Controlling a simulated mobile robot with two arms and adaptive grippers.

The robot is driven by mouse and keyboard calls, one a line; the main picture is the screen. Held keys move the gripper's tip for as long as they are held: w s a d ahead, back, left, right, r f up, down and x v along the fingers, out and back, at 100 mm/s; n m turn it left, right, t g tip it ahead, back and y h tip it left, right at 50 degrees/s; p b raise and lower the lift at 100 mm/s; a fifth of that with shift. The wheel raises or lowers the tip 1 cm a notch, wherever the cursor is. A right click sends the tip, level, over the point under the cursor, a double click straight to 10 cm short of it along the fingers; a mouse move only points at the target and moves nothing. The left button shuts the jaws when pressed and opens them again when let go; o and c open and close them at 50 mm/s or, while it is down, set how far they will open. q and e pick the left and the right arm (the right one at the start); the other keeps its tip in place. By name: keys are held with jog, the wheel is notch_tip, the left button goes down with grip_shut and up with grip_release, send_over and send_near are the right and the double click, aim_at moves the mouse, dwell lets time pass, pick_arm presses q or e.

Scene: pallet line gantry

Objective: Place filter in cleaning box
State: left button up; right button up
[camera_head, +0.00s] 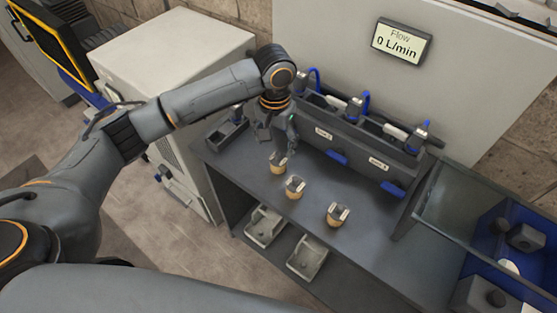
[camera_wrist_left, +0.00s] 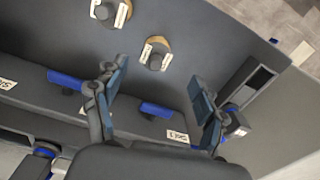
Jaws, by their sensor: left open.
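Three filters with tan bases and grey tops stand apart on the dark table: a left one (camera_head: 278,160), a middle one (camera_head: 294,187) and a right one (camera_head: 338,214). My left gripper (camera_head: 281,134) is open and empty, just above and behind the left filter. In the left wrist view, the two spread fingers (camera_wrist_left: 160,78) have one filter (camera_wrist_left: 155,54) just beyond them, and another (camera_wrist_left: 110,12) shows at the top edge. At the right is a blue-walled box (camera_head: 490,228) with a glass panel and dark parts inside; I cannot tell whether it is the cleaning box. My right gripper is out of view.
A dark housing with labelled slots and blue handles (camera_head: 391,188) runs along the table's back. A display (camera_head: 401,42) reads "Flow 0 L/min". A small dark tray (camera_head: 227,133) sits at the left; two grey bins (camera_head: 307,258) are below.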

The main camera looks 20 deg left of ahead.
aim_at(277, 153)
pick_arm(q)
jog(key=f, duration=0.2)
jog(key=shift+w+f, duration=0.3)
jog(key=shift+f, duration=0.1)
notch_tip(277, 153, down, 2)
jog(key=shift+s+d+p, duration=0.15)
jog(key=shift+p, duration=0.2)
notch_tip(277, 153, down, 3)
jog(key=shift+d+r, duration=0.1)
jog(key=shift+r, duration=0.1)
jog(key=shift+f, duration=0.5)
jog(key=c, duration=1.4)
jog(key=shift+o, duration=0.2)
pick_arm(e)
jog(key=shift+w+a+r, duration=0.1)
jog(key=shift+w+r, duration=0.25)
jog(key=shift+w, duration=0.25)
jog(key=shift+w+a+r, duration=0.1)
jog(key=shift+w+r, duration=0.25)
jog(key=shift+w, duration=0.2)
